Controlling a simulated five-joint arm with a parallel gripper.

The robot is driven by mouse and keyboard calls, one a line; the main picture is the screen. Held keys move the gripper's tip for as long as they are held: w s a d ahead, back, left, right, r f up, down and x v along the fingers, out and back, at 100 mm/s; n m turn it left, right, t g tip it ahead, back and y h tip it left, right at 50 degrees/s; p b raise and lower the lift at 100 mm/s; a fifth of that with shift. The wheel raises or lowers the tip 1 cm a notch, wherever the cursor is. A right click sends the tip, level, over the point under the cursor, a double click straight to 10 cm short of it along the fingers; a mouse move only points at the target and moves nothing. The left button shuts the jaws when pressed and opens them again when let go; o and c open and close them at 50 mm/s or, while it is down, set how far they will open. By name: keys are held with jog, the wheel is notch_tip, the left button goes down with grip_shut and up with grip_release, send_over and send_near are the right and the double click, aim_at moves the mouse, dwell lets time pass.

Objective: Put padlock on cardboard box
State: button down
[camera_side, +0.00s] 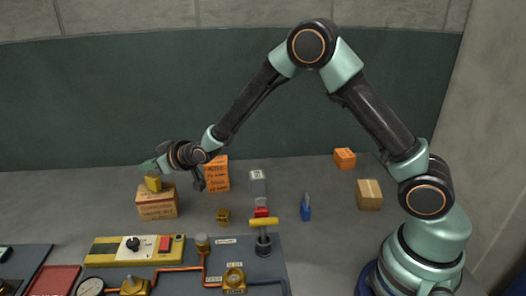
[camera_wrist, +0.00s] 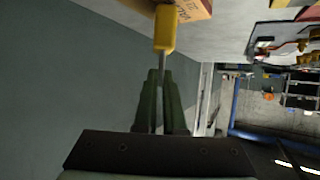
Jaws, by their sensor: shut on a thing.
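The padlock (camera_side: 153,183) has a yellow body and a thin metal shackle. My gripper (camera_side: 150,167) is shut on it by the shackle, and the body hangs below the fingers. In the wrist view the padlock (camera_wrist: 165,30) sticks out beyond the closed dark green fingers (camera_wrist: 160,95). The cardboard box (camera_side: 157,203), brown with printing, stands on the table at the left. The padlock is over the top of this box; I cannot tell whether they touch. A corner of the box (camera_wrist: 196,8) shows at the top of the wrist view.
An orange printed box (camera_side: 216,174) stands just right of the cardboard box, near my wrist. A grey block (camera_side: 257,182), a small brass part (camera_side: 223,216), a blue item (camera_side: 305,209) and a plain brown box (camera_side: 369,195) are further right. A panel with pipes (camera_side: 230,262) lies in front.

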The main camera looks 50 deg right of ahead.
jog(key=shift+f, duration=0.3)
jog(key=c, duration=1)
grip_release()
jog(key=shift+r, duration=0.2)
jog(key=s+d+r+g+h, duration=0.1)
jog(key=s+d+r, duration=0.3)
jog(key=s, duration=0.7)
jog(key=s+d+r+m+g+h, duration=0.1)
jog(key=s+d+r+g, duration=0.2)
jog(key=s, duration=0.7)
jog(key=s+d+r+m+g, duration=0.1)
jog(key=s+d+r, duration=0.4)
jog(key=s, duration=0.6)
jog(key=shift+s+d+g+h, duration=0.35)
jog(key=shift+d+g+h, duration=0.05)
jog(key=shift+d+g, duration=0.5)
jog(key=shift+r, duration=0.1)
